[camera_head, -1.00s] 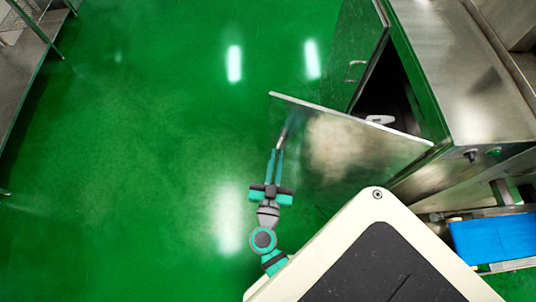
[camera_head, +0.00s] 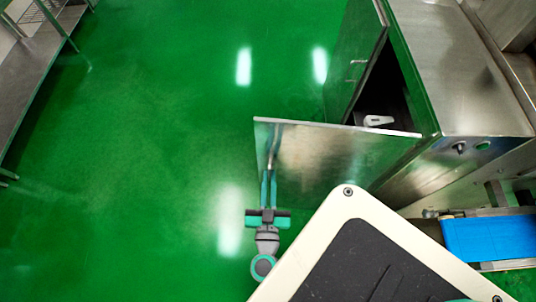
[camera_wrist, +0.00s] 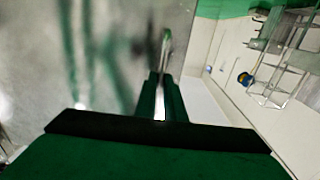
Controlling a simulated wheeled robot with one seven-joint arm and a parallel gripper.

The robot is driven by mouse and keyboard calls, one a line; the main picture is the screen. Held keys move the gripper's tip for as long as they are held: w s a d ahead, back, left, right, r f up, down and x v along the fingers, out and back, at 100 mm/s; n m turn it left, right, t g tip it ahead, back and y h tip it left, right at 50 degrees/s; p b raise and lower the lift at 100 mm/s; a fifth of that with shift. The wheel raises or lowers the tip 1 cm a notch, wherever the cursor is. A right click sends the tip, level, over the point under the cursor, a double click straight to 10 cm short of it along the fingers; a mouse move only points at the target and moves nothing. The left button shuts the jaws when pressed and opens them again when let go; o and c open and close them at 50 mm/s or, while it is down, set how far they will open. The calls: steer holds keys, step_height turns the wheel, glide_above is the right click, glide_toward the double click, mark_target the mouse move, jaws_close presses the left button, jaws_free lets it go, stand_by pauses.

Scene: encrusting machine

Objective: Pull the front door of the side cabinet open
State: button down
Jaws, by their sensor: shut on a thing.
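The front door (camera_head: 318,165) of the side cabinet (camera_head: 470,80) stands swung well open, a shiny metal panel reaching left from the cabinet's near corner. My gripper (camera_head: 269,178) is at the door's outer left end, shut on the door's handle (camera_head: 274,148). The wrist view shows my gripper (camera_wrist: 161,95) with its two green fingers closed around the thin metal handle (camera_wrist: 165,48), beside the door's blurred grey face (camera_wrist: 95,50). The dark inside of the cabinet shows behind the door, with a small white object (camera_head: 377,120) in it.
A second cabinet door (camera_head: 350,60) with a handle stands further back. A blue conveyor belt (camera_head: 490,238) lies at the right. A metal table (camera_head: 35,75) stands at the far left. The green floor (camera_head: 150,150) between is clear.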

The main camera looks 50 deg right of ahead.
steer(key=shift+s+d+r, duration=0.15)
steer(key=shift+s+d, duration=0.1)
steer(key=shift+s, duration=0.05)
steer(key=c, duration=2)
jaws_free()
steer(key=shift+o, duration=0.8)
steer(key=shift+w+a, duration=0.1)
steer(key=v, duration=1.1)
steer(key=shift+w+f, duration=0.1)
steer(key=shift+f, duration=0.1)
